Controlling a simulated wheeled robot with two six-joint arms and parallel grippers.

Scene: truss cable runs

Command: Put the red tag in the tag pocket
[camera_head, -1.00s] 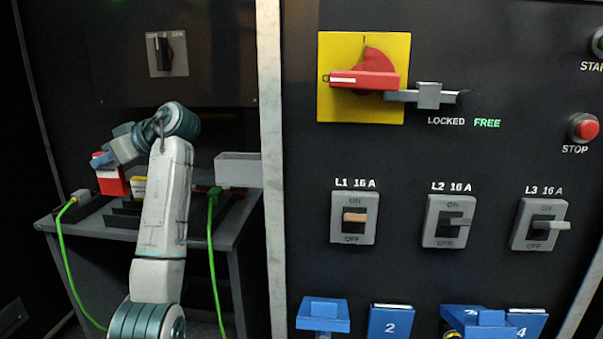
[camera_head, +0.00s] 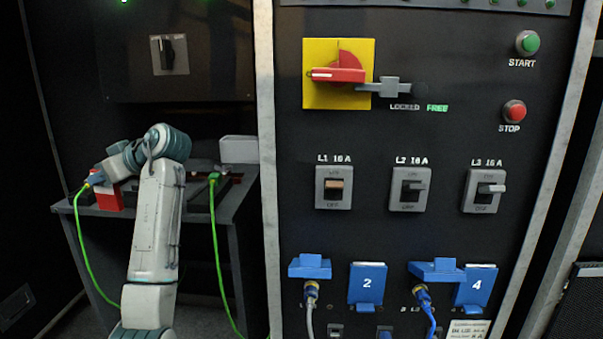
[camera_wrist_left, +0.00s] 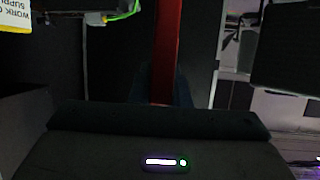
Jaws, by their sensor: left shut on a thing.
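My left gripper (camera_head: 98,179) is over the left end of a dark shelf, shut on the red tag (camera_head: 108,197). The tag hangs below the fingers with a white part showing. In the left wrist view the tag (camera_wrist_left: 167,50) is a tall red strip seen nearly edge-on, rising from between the dark fingers. I cannot tell whether it touches the shelf. No tag pocket can be made out for certain; my arm hides part of the shelf. My right gripper is not in view.
The dark shelf (camera_head: 228,205) carries a pale grey box (camera_head: 238,150) and green cables (camera_head: 215,225). A yellow-and-white card (camera_wrist_left: 15,15) shows in the left wrist view. A grey post (camera_head: 265,190) separates the shelf from the switch panel (camera_head: 400,230).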

